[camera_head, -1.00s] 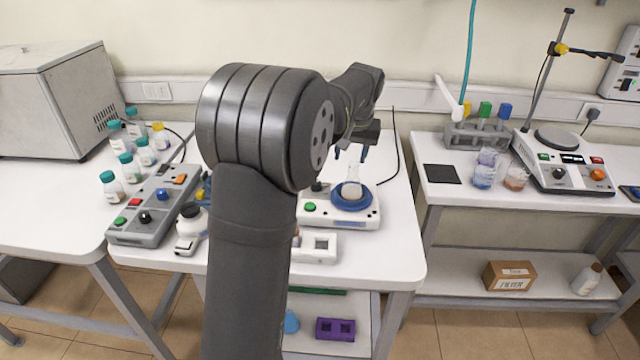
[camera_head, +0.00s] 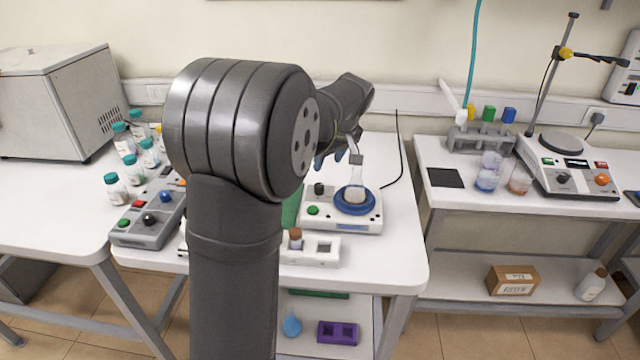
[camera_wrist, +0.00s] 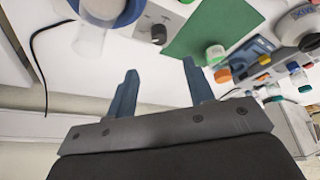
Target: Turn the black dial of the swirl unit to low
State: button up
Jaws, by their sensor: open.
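The swirl unit (camera_head: 370,222) is a white box at the right of the middle bench. It has a green button, a black dial (camera_head: 319,188) and a round blue platform (camera_head: 337,206) holding a clear flask (camera_head: 356,180). My gripper (camera_head: 330,160) is above and behind the dial, partly hidden by my arm. In the wrist view, my gripper (camera_wrist: 160,80) is open and empty, its two blue-grey fingers apart. The black dial (camera_wrist: 158,34) lies beyond the fingertips, roughly between them, not touched. The flask (camera_wrist: 92,35) is left of the fingers. I cannot read the dial's setting.
A green mat (camera_wrist: 212,28) lies beside the swirl unit. A white holder (camera_head: 330,260) with a brown-capped vial stands in front. A grey control box (camera_head: 140,232) and several teal-capped bottles stand left. A black cable (camera_head: 398,150) runs behind.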

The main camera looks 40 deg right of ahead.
aim_at(318, 185)
jog(key=x, duration=1.1)
jog(key=shift+f, duration=0.3)
jog(key=shift+c, duration=0.5)
jog(key=c, duration=0.9)
jog(key=shift+m, duration=0.3)
jog(key=m+h, duration=0.1)
jog(key=m, duration=0.1)
jog(key=m+g+h, duration=0.1)
jog(key=m, duration=0.2)
jog(key=shift+w+a, duration=0.1)
jog(key=shift+w, duration=0.05)
jog(key=m+g, duration=0.1)
jog(key=m, duration=0.2)
jog(key=m+h, duration=0.1)
jog(key=m, duration=0.2)
jog(key=shift+w+a+g+h, duration=0.1)
jog(key=shift+g+h, duration=0.2)
jog(key=shift+g, duration=0.1)
